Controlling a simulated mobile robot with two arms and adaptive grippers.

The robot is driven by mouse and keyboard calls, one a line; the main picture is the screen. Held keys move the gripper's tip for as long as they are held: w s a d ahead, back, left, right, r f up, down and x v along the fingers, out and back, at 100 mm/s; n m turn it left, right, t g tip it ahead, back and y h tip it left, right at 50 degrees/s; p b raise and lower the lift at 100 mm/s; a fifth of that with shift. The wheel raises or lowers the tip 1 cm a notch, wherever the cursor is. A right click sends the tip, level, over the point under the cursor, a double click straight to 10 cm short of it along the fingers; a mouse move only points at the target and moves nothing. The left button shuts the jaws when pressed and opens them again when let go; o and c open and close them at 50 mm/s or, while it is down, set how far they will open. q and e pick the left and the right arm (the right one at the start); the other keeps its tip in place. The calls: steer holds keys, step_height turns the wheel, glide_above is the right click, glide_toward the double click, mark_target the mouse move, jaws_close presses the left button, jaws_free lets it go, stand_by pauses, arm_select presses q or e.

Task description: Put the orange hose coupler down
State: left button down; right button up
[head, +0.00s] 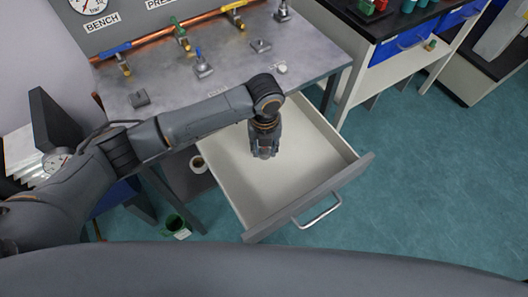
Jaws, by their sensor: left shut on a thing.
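My left gripper (265,153) points down into the open drawer (238,196), over its white floor near the back. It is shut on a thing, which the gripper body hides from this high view. I take it to be the orange hose coupler, but I cannot make out its shape or colour. I cannot tell whether it touches the drawer floor. The rest of the drawer looks empty. My right gripper is not in view.
The grey bench top (225,85) behind the drawer carries a copper pipe (150,40) with valves and small fittings. The drawer's grey front (310,198) has a metal handle (318,212). The teal floor at right is clear.

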mark_target(264, 161)
arm_select(q)
steer(key=shift+s+f, duration=0.1)
steer(key=shift+f, duration=1.25)
steer(key=shift+f, duration=0.1)
steer(key=c, duration=0.9)
jaws_free()
steer(key=shift+a, duration=0.1)
steer(key=shift+c, duration=0.2)
steer(key=shift+r, duration=0.55)
step_height(264, 161, up, 11)
steer(key=shift+r, duration=0.1)
